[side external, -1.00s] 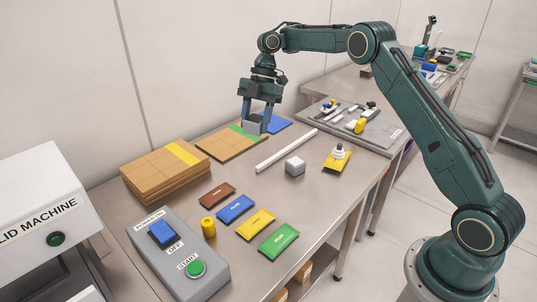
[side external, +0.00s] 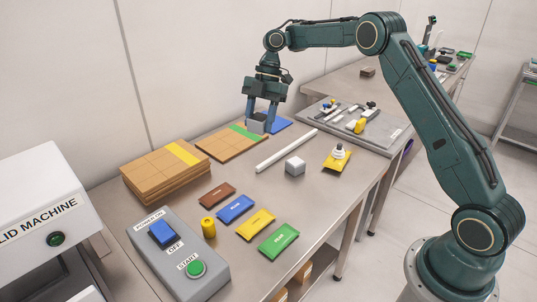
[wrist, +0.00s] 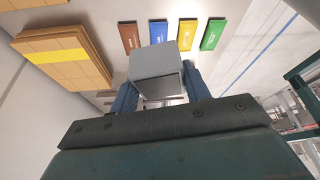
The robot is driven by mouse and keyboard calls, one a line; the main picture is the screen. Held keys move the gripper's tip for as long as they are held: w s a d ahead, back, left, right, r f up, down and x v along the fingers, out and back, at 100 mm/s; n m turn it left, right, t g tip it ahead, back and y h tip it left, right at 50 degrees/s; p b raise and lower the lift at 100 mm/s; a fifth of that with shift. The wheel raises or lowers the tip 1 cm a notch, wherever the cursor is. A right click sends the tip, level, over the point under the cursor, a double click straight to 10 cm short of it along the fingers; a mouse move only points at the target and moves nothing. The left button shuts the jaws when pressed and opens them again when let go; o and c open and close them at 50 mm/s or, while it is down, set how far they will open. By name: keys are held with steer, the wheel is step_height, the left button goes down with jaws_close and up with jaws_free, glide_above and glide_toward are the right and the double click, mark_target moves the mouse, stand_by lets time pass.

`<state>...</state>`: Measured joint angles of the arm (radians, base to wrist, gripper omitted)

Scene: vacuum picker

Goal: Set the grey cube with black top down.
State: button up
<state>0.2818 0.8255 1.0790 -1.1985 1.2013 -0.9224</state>
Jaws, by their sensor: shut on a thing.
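My gripper (side external: 261,124) is shut on a grey cube (side external: 257,125), seen between its fingertips in the side view.
A white bar (side external: 286,150) lies right of the gripper. A tray with tools (side external: 385,143) is behind it. Stacked brown boards (side external: 150,180), a yellow pad with a white piece (side external: 336,160) and several coloured packets (side external: 257,223) occupy the table. Bare steel shows between them.

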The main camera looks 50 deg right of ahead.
steer(key=shift+s+d+r, duration=0.2)
steer(key=shift+s+d, duration=0.05)
steer(key=shift+s, duration=0.15)
steer(key=s+d+m+t, duration=0.1)
steer(key=s+d, duration=0.4)
steer(key=s, duration=0.7)
steer(key=shift+s+f+m, duration=0.15)
steer(key=shift+f+m, duration=0.15)
steer(key=shift+m, duration=0.4)
glide_above(302, 200)
steer(key=d, duration=0.1)
steer(key=f, duration=1.5)
steer(key=shift+d+f, duration=0.2)
steer(key=shift+f, duration=0.15)
steer(key=shift+f, duration=2.15)
steer(key=shift+f, duration=0.15)
steer(key=o, duration=1)
